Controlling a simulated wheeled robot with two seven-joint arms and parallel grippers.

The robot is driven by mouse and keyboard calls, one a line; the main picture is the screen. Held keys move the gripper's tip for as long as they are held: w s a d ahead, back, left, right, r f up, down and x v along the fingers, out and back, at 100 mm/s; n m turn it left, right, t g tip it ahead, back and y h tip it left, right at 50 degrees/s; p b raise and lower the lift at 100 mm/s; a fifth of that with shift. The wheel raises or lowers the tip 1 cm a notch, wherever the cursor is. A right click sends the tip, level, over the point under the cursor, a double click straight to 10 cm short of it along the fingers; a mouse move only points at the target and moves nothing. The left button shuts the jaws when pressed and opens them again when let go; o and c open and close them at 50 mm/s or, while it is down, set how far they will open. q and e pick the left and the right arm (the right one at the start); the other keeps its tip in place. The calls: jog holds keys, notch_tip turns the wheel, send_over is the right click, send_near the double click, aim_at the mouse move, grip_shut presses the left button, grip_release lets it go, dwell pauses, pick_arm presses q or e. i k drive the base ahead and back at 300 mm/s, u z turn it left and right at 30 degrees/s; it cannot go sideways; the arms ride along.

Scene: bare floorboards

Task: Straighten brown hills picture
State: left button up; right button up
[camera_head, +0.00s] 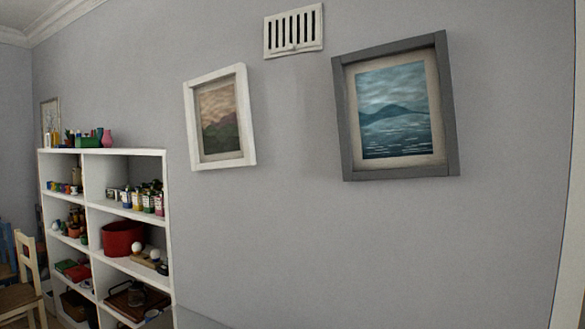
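The brown hills picture (219,121) hangs on the grey wall in a white frame (250,120), left of the middle of the head view. Neither of my grippers shows in this view.
A blue lake picture in a dark grey frame (452,110) hangs to the right, and a white vent (293,30) sits above between them. A white shelf unit (165,215) with pots and boxes stands left, near a wooden chair (27,260). The wall below the pictures is bare.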

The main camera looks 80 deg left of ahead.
aim_at(218, 105)
jog(key=z, duration=0.25)
jog(key=k, duration=1.05)
jog(key=u, duration=1.85)
